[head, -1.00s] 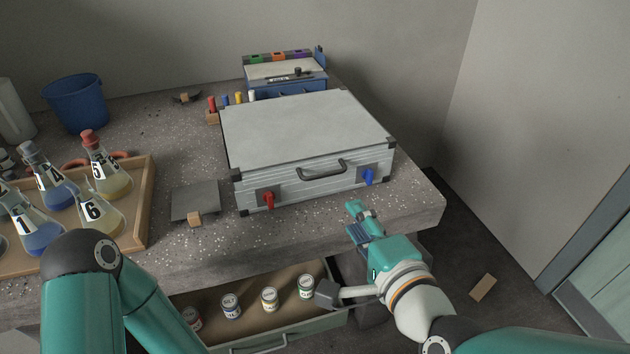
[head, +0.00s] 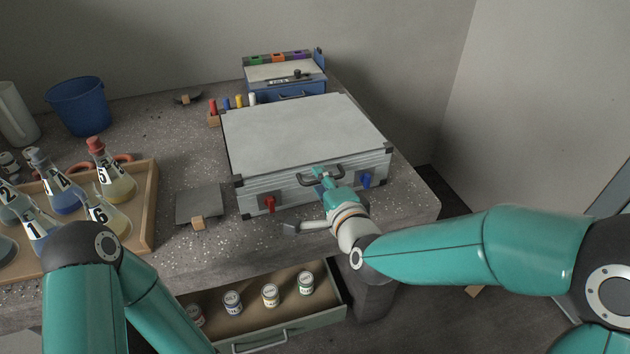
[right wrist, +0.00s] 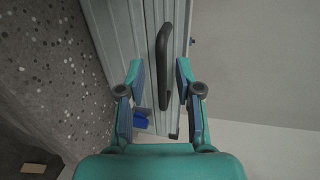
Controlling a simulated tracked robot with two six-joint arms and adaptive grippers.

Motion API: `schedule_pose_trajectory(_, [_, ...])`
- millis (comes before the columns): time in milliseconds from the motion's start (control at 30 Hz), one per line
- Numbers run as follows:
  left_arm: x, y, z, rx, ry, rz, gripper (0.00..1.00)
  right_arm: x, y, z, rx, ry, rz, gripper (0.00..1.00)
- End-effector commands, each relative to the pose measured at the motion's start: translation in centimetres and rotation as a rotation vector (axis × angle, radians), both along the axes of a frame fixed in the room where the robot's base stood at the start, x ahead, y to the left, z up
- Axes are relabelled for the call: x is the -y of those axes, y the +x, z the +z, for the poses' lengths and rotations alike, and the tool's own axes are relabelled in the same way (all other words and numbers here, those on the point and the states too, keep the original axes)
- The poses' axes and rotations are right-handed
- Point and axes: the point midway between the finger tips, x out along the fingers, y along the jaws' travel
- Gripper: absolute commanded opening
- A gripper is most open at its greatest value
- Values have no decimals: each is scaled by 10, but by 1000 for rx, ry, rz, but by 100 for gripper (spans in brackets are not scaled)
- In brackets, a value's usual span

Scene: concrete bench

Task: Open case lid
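The silver case (head: 300,133) stands on the bench with its lid down. Its front carries a dark handle (head: 338,172), a red latch (head: 269,204) at left and a blue latch (head: 365,181) at right. My right gripper (head: 321,177) is at the handle, in front of the case. In the right wrist view the fingers (right wrist: 158,80) are open, with the handle (right wrist: 165,55) between them and gaps on both sides. The blue latch (right wrist: 140,121) shows there too. My left arm is at lower left in the head view; its gripper is out of the frame.
A wooden tray (head: 148,205) of numbered flasks stands at left. A grey plate (head: 198,203) with a wooden block lies left of the case. An open drawer (head: 325,318) with several small jars is below the bench edge. A blue-fronted box (head: 290,88) stands behind the case.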

Motion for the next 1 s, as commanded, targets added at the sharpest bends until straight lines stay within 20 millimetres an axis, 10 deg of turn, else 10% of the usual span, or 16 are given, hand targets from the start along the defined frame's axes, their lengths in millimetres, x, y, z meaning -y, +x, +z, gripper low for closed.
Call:
schedule_pose_trajectory(367, [0,0,0,0,0,0,40,-2,6,-1,0,0,0,35])
schedule_pose_trajectory(600, [0,0,0,0,0,0,40,-2,6,-2,-1,0,0,0])
schedule_pose_trajectory(1000, [0,0,1,0,0,0,40,-8,5,-3,-6,-3,1,0])
